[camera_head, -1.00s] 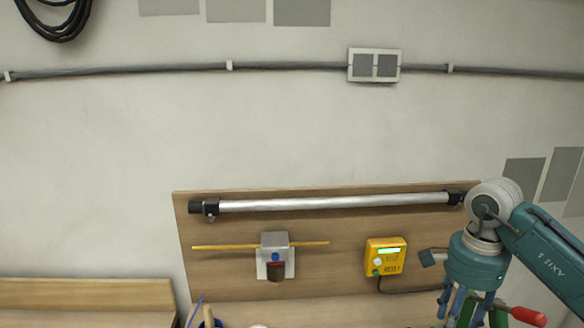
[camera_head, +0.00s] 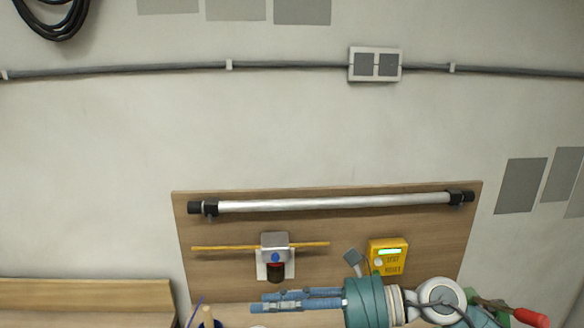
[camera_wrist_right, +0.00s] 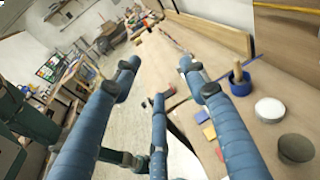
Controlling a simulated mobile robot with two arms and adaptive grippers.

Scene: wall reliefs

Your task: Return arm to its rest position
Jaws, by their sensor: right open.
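My right arm comes in at the bottom right of the head view. Its teal wrist lies across the front of the wooden panel's lower edge, and my right gripper (camera_head: 262,302) points left with blue fingers. In the right wrist view the blue fingers (camera_wrist_right: 158,75) are spread apart with nothing between them, so it is open and empty. My left gripper is not in view.
The wooden panel (camera_head: 340,233) carries a metal bar (camera_head: 335,203), a yellow test box (camera_head: 388,256) and a metal block (camera_head: 275,243) with a yellow rod. The wrist view shows a bench with a blue pot (camera_wrist_right: 240,84), white disc (camera_wrist_right: 269,108) and dark disc (camera_wrist_right: 296,148).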

